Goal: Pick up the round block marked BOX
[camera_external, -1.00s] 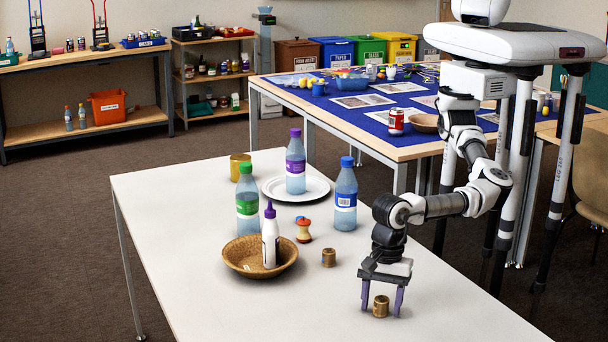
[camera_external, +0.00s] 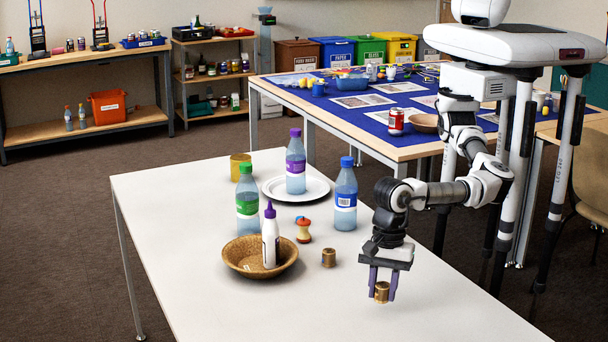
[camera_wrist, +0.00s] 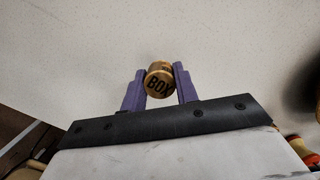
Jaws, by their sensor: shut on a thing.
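The round block marked BOX (camera_external: 382,292) is a small golden-brown cylinder near the right edge of the white table. In the wrist view the block (camera_wrist: 159,80) shows the dark letters BOX on its end face. My gripper (camera_external: 382,295) has its two purple fingers closed on the block's sides. It also shows in the wrist view (camera_wrist: 160,78), with the block between the fingertips. The block looks slightly above the table top. A similar round block (camera_external: 329,258) stands on the table to the left; no marking on it is readable.
A woven bowl (camera_external: 235,262) holds a white bottle with a purple cap (camera_external: 270,240). The table's front is clear.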

